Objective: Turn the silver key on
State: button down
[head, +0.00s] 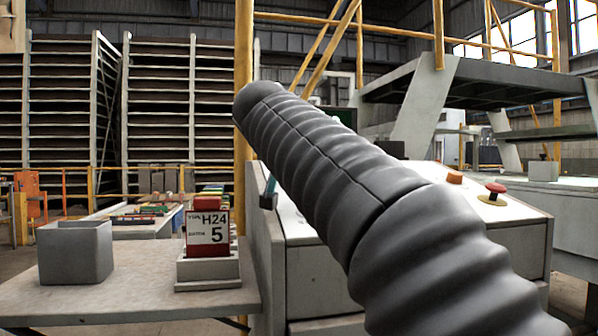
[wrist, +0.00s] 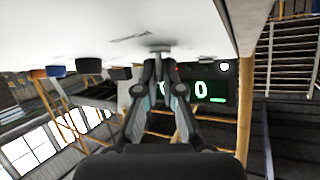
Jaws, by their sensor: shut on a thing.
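In the wrist view, my gripper (wrist: 160,58) has its two fingers closed together at the panel face. They are shut on the small silver key (wrist: 159,47), of which only a little shows at the fingertips. Which way the key is turned cannot be told. The control panel (wrist: 95,25) fills the top of that view, seen upside down. In the head view, my ribbed dark arm covers the middle of the panel (head: 310,226), and the key is hidden behind it.
A dark display (wrist: 217,92) shows green characters beside the fingers. An orange button (head: 454,177) and a red mushroom button (head: 495,189) sit on the panel's right. At left, a grey bin (head: 75,255) and a red-and-white block (head: 208,228) stand on a side table (head: 130,297).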

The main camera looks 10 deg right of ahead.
jog(key=c, duration=1.3)
grip_release()
jog(key=v, duration=1.2)
